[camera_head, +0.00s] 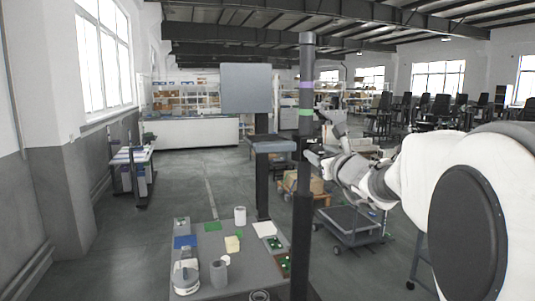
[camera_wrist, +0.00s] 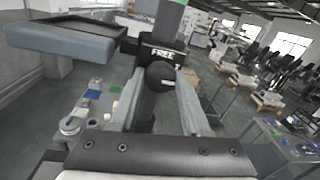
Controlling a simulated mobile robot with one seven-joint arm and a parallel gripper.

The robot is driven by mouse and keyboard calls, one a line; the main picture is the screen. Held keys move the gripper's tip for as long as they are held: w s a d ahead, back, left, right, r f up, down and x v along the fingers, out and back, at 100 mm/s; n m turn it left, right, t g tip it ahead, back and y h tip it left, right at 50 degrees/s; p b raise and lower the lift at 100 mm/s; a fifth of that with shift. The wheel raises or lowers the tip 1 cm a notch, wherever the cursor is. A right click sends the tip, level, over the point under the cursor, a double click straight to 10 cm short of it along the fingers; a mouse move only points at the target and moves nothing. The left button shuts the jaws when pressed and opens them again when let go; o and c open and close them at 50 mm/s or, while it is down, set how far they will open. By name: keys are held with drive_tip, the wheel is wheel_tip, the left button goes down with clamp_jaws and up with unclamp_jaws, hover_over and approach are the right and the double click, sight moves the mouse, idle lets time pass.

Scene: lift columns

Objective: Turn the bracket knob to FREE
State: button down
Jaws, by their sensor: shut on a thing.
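The dark lift column (camera_head: 306,120) stands upright with a purple and a green band. A blue-grey padded shelf (camera_head: 272,146) sticks out to its left; it shows large in the wrist view (camera_wrist: 65,40). The round black bracket knob (camera_wrist: 160,74) sits on the column's front, below a black label reading FREE (camera_wrist: 163,52). My gripper (camera_wrist: 161,84) has one grey finger on each side of the knob and is shut on it. In the head view my gripper (camera_head: 316,158) meets the column at bracket height, and the knob is hidden. I cannot tell which way the knob points.
A second dark post (camera_head: 262,185) with a grey panel (camera_head: 246,88) stands behind the column. A low grey table (camera_head: 240,262) with cups and small items lies below. A cart (camera_head: 350,224) and boxes stand on the floor at right.

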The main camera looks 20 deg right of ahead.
drive_tip(key=shift+d+n+t+y+b, duration=0.1)
drive_tip(key=shift+n+t+y+b, duration=0.15)
drive_tip(key=shift+n+b, duration=5.1)
drive_tip(key=shift+n+t+y+b, duration=0.15)
drive_tip(key=shift+n+y+b, duration=0.2)
drive_tip(key=shift+n+b, duration=5)
drive_tip(key=m+b, duration=0.2)
drive_tip(key=shift+b, duration=0.3)
drive_tip(key=shift+c, duration=1.9)
unclamp_jaws()
drive_tip(key=shift+f, duration=0.1)
drive_tip(key=shift+s, duration=0.1)
